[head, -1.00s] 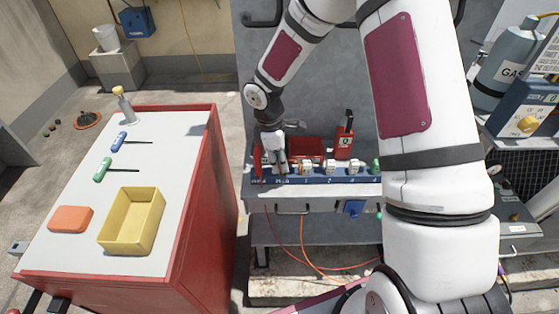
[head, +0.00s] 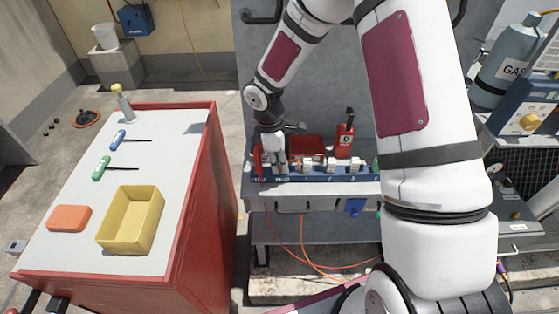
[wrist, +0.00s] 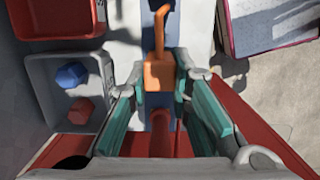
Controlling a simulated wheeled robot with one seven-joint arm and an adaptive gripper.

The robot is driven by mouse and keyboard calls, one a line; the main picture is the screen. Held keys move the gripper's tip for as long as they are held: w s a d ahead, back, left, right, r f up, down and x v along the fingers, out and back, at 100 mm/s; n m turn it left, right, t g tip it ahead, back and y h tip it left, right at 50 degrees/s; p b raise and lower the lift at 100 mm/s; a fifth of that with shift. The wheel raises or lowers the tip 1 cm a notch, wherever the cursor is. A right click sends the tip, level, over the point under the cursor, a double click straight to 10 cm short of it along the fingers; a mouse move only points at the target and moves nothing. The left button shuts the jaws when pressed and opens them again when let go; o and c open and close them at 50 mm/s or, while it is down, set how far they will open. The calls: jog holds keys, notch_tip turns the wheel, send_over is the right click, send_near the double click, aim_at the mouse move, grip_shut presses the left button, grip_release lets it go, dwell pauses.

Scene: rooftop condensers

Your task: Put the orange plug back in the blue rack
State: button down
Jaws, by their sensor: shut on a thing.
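The orange plug (wrist: 160,74) is between my fingertips in the wrist view, with a thin bent orange piece rising from it in the picture. My gripper (wrist: 158,88) is shut on it, with teal-lined fingers on both sides. The blue rack (wrist: 152,103) runs as a strip beneath the plug; I cannot tell whether the plug touches it. In the head view my gripper (head: 279,168) points down at the left end of the blue rack (head: 335,178). The plug cannot be made out there. White plugs stand along the rack to the right.
A grey bin (wrist: 52,112) with a blue and a red piece lies left of my gripper in the wrist view. A red handheld device (head: 344,140) stands behind the rack. Cables hang below the bench. A red cart (head: 195,190) with a yellow tray (head: 152,232) stands left.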

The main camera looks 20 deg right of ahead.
jog(key=shift+f, duration=0.25)
jog(key=c, duration=1.4)
grip_release()
jog(key=shift+o, duration=0.2)
notch_tip(320, 180, up, 12)
jog(key=a, duration=0.1)
jog(key=shift+w+a, duration=0.25)
jog(key=shift+a, duration=0.1)
jog(key=s+d+r+m+t, duration=0.25)
jog(key=s+r+m, duration=0.45)
jog(key=s+r, duration=0.7)
jog(key=s+r+m+t+y, duration=0.1)
jog(key=s+r+m, duration=0.1)
jog(key=s, duration=0.4)
jog(key=s+r+m+t, duration=0.2)
jog(key=s+r+m, duration=0.1)
jog(key=s+m, duration=0.2)
jog(key=shift+s+d+r+y, duration=0.15)
jog(key=shift+s+r+y, duration=0.25)
jog(key=shift+s, duration=0.3)
